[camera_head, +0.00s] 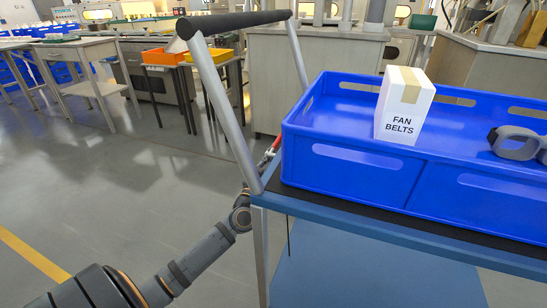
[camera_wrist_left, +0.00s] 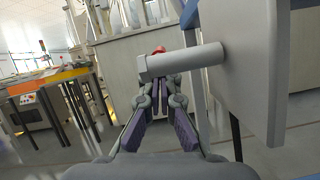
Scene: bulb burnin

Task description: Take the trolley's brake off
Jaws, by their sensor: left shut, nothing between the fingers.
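The trolley (camera_head: 272,203) stands at the right in the head view, with a blue deck, slanted grey posts and a black push bar (camera_head: 235,22). In the left wrist view a grey horizontal cylinder (camera_wrist_left: 185,62) sticks out from the trolley's grey side panel (camera_wrist_left: 240,75). A red tip (camera_wrist_left: 159,49) shows just behind its end; it looks like part of the brake lever. A red piece (camera_head: 275,147) also shows beside the post in the head view. My left gripper (camera_wrist_left: 158,88) is shut and empty, its fingertips just below the cylinder; I cannot tell whether they touch it.
A blue crate (camera_head: 340,165) on the trolley holds a white "FAN BELTS" box (camera_head: 404,105) and a grey part (camera_head: 515,143). Workbenches (camera_head: 85,50) and a stand with orange bins (camera_head: 163,56) stand behind. The floor to the left is clear.

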